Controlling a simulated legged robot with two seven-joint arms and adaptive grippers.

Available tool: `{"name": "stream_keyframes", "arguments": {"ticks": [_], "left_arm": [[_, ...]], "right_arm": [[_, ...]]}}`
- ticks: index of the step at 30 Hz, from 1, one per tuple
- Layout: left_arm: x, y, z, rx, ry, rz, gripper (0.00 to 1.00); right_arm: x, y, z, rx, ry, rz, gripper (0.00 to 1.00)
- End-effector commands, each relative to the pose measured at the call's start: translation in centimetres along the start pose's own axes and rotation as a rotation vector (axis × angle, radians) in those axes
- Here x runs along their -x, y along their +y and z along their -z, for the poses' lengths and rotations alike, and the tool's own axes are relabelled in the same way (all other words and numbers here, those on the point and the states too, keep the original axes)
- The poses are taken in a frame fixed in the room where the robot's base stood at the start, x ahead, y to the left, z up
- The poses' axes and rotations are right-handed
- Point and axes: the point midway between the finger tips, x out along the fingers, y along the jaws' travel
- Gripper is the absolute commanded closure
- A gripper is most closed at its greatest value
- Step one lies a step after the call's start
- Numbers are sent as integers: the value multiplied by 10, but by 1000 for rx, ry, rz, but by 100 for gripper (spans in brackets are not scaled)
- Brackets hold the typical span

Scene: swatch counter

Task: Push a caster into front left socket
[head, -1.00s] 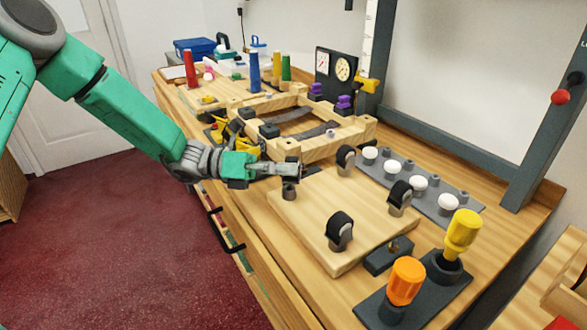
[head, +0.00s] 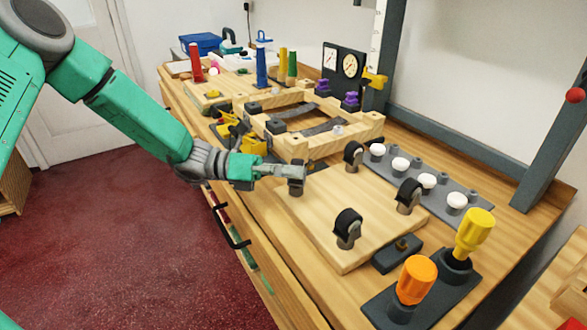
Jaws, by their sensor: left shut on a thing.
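A light wooden board (head: 318,220) lies on the bench with dark casters standing upright on it. One caster (head: 347,229) is at the near corner, one (head: 409,195) at the right, and one (head: 353,155) at the far side. My left gripper (head: 292,172) reaches in from the left and is shut on a fourth caster (head: 297,187) at the board's left corner. This caster is upright, its lower end at the board's surface. The fingers partly cover it, and I cannot tell how deep it sits. The socket under it is hidden. My right gripper is not in view.
A wooden frame (head: 350,137) stands behind the board. A grey strip with white knobs (head: 428,181) lies to the right. A small dark block (head: 397,254) and orange (head: 417,280) and yellow (head: 474,234) handled tools stand at the near right.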

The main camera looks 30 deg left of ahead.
Motion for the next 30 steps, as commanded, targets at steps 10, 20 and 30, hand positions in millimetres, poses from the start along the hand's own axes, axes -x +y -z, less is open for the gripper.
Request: {"name": "stream_keyframes", "arguments": {"ticks": [10, 20, 30], "left_arm": [[0, 1, 4, 0, 1, 5, 93], [0, 0, 3, 1, 0, 5, 93], [1, -1, 1, -1, -2, 7, 93]], "right_arm": [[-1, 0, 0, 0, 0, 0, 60], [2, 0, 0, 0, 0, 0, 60], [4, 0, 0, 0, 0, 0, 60]]}}
